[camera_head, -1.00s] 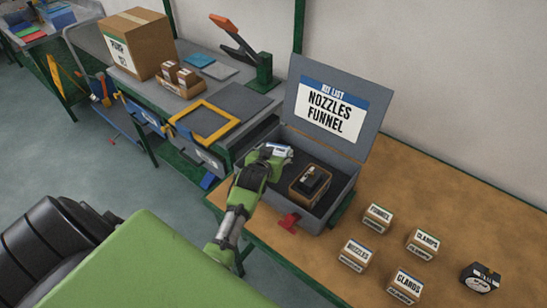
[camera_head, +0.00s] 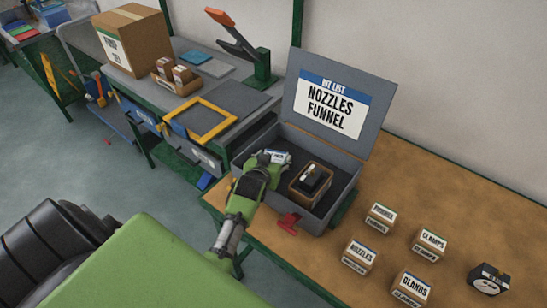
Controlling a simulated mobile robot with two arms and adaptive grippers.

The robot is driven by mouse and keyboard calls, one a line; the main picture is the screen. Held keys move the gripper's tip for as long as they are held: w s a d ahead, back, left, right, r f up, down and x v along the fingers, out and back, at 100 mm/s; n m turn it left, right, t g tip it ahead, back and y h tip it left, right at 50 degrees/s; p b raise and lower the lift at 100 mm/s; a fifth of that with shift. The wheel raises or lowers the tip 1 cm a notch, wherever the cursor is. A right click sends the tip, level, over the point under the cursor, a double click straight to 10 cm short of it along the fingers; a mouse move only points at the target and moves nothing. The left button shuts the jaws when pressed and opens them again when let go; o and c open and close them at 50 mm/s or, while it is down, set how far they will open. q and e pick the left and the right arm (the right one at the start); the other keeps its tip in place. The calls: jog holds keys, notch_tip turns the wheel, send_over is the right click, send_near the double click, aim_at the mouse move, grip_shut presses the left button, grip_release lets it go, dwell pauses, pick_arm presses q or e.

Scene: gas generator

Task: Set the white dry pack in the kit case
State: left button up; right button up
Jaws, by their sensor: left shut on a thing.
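The grey kit case (camera_head: 345,200) stands open on the brown tabletop, its lid up with a label reading "KIT LIST, NOZZLES, FUNNEL" (camera_head: 332,106). My left gripper (camera_head: 265,163) reaches over the left part of the case and is shut on the white dry pack (camera_head: 279,157). The pack is partly hidden by the fingers. I cannot tell whether it touches the case floor. My right gripper is not in view.
Labelled boxes stand on the table right of the case: nozzles (camera_head: 360,255), funnel (camera_head: 380,217), clamps (camera_head: 428,243) and glands (camera_head: 411,288). A black device (camera_head: 489,279) is at the far right. A red latch (camera_head: 289,224) sticks out at the case front.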

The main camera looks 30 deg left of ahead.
pick_arm(q)
jog(key=o, duration=1.1)
jog(key=shift+r, duration=0.1)
jog(key=shift+r, duration=0.3)
jog(key=v, duration=1.2)
jog(key=shift+r, duration=0.25)
